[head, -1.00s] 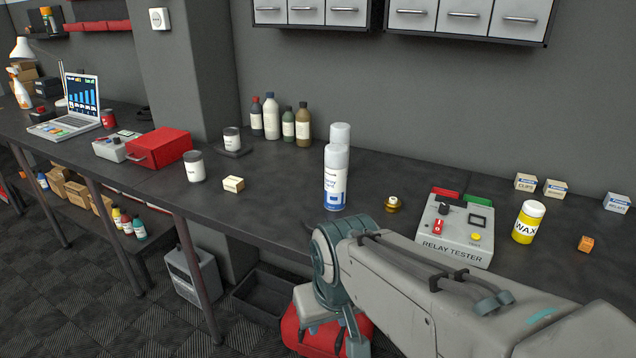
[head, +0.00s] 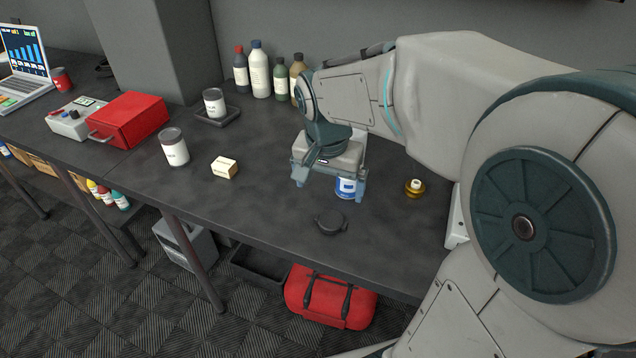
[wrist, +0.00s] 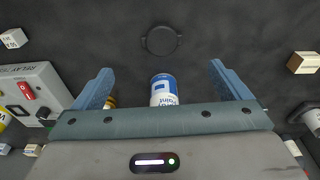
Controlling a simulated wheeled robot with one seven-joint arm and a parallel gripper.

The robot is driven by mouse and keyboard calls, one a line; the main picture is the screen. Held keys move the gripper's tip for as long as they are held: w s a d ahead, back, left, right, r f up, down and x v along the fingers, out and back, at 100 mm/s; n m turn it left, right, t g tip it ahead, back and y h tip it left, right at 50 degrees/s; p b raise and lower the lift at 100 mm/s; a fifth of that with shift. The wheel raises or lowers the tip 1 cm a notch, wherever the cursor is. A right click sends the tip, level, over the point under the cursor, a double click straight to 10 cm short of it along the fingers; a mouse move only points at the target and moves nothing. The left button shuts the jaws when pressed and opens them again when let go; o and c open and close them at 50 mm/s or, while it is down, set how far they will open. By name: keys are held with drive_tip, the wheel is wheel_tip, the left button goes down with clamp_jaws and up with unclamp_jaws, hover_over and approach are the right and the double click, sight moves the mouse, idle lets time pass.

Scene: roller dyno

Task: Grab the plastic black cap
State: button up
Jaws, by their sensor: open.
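The black plastic cap (head: 330,222) lies on the dark bench top near its front edge, a flat round piece with a small tab. It also shows in the wrist view (wrist: 161,40), beyond my fingertips and roughly centred between them. My gripper (head: 328,178) is open and empty above the bench, apart from the cap and a little behind it. In the wrist view its two blue fingers (wrist: 158,80) are spread wide.
A small cream box (head: 224,167) and a grey-lidded can (head: 174,147) stand to the left. A brass-coloured piece (head: 414,188) stands to the right. Several bottles (head: 260,70) line the wall. The bench around the cap is clear. A red bag (head: 330,298) lies below.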

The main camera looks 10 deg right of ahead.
hover_over(330, 219)
drive_tip(key=s, duration=0.2)
drive_tip(key=f, duration=0.8)
drive_tip(key=shift+w+a+f, duration=0.15)
drive_tip(key=shift+w+a, duration=0.05)
drive_tip(key=shift+a, duration=0.2)
drive_tip(key=shift+w+d+f+p, duration=0.15)
drive_tip(key=shift+w+f, duration=0.05)
drive_tip(key=shift+f, duration=0.65)
drive_tip(key=shift+w+d+f+p, duration=0.15)
drive_tip(key=shift+w+f, duration=0.05)
drive_tip(key=shift+f, duration=0.65)
drive_tip(key=shift+w+d+f+p, duration=0.15)
drive_tip(key=shift+w+f, duration=0.05)
drive_tip(key=shift+f, duration=0.65)
drive_tip(key=c, duration=1.1)
